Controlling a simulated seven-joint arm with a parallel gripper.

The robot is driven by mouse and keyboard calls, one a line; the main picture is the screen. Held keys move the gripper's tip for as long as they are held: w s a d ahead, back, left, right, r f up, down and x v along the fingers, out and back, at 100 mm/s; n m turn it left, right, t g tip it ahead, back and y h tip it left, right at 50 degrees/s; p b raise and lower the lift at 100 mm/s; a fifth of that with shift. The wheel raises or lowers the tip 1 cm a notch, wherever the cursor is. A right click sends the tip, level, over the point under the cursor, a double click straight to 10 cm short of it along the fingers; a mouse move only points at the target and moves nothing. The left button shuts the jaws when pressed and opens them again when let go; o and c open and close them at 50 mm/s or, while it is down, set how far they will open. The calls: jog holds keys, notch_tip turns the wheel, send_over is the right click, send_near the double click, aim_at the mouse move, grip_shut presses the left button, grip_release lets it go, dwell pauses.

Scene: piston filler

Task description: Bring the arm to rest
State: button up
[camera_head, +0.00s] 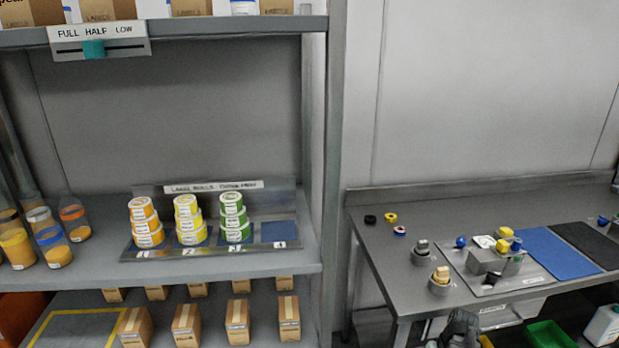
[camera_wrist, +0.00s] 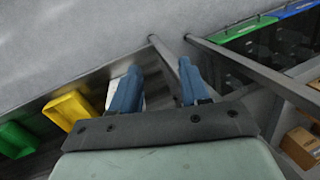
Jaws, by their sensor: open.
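My gripper (camera_wrist: 157,88) shows in the wrist view with its two blue fingers spread apart. Nothing is between the fingers; grey floor and a metal table leg or rail lie beyond them. In the head view a grey part at the bottom edge, in front of the steel table (camera_head: 385,255), may be the top of my arm; the gripper itself cannot be made out there.
In the wrist view a yellow bin (camera_wrist: 70,107) and a green bin (camera_wrist: 15,140) lie left of the fingers. Metal rails run at right. In the head view a shelf (camera_head: 215,275) holds label rolls (camera_head: 187,219); a blue mat (camera_head: 556,253) lies on the table.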

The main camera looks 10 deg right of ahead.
jog(key=s+a+f+g, duration=0.2)
jog(key=s+a+f, duration=0.2)
jog(key=a+f, duration=0.35)
jog(key=s+a+f+g, duration=0.1)
jog(key=s+a+f, duration=0.2)
jog(key=a+f, duration=0.4)
jog(key=s+a+f+g+h, duration=0.1)
jog(key=s+a+f, duration=0.3)
jog(key=s, duration=0.4)
jog(key=s+a+f+n+g+h, duration=0.1)
jog(key=s+a+f+g+h, duration=0.1)
jog(key=s+a+f, duration=0.2)
jog(key=s+a, duration=0.2)
jog(key=s, duration=0.2)
jog(key=shift+a+f+n, duration=0.3)
jog(key=shift+a, duration=0.1)
